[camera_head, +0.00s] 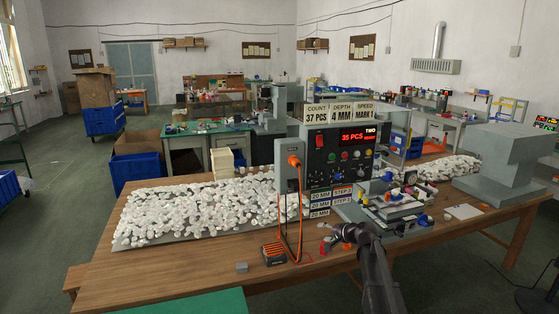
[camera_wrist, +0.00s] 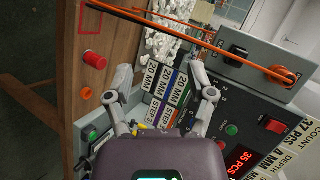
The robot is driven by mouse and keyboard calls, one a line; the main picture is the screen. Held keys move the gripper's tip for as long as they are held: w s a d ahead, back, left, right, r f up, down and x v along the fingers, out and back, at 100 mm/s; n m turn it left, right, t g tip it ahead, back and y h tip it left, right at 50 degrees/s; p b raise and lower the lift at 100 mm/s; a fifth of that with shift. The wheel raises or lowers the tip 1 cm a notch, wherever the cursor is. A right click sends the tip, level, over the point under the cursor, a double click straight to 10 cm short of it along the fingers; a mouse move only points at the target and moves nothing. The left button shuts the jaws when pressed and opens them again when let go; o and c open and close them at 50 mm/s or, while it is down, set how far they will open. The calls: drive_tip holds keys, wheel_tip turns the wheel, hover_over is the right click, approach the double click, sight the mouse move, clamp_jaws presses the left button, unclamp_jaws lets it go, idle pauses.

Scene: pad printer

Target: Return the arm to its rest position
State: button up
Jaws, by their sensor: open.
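My arm (camera_head: 376,275) rises from the bottom edge of the head view, right of centre, and reaches toward the pad printer (camera_head: 340,150). My gripper (camera_head: 335,237) is at the arm's far end, low in front of the printer's base and small in this view. In the wrist view my gripper (camera_wrist: 160,75) has its two fingers spread wide, with nothing held between them. Beyond the fingers are the striped STEP labels (camera_wrist: 165,95) and the printer's control panel (camera_wrist: 235,130). Whether a finger touches the printer cannot be told.
An orange cable (camera_head: 300,215) hangs from the printer's side box; it crosses the top of the wrist view (camera_wrist: 190,40). White parts cover a tray (camera_head: 135,243) on the wooden table (camera_head: 190,278). A grey block-shaped stand (camera_head: 505,160) is at right. The table's front left is mostly clear.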

drive_tip(key=s+a+f+n+g+h, duration=0.1)
drive_tip(key=s+a+f+n+g, duration=0.15)
drive_tip(key=s, duration=0.55)
drive_tip(key=s+a+f+n+g+h, duration=0.1)
drive_tip(key=s+f+n+g, duration=0.2)
drive_tip(key=s, duration=0.6)
drive_tip(key=s+d+f+n+g+h, duration=0.1)
drive_tip(key=s+d+f+g+h, duration=0.1)
drive_tip(key=s, duration=0.7)
drive_tip(key=s+d+f+n+g+h, duration=0.1)
drive_tip(key=s+h, duration=0.3)
drive_tip(key=s, duration=0.5)
drive_tip(key=shift+s+d+f+g, duration=0.35)
drive_tip(key=shift+f+g, duration=0.2)
drive_tip(key=shift+f, duration=0.3)
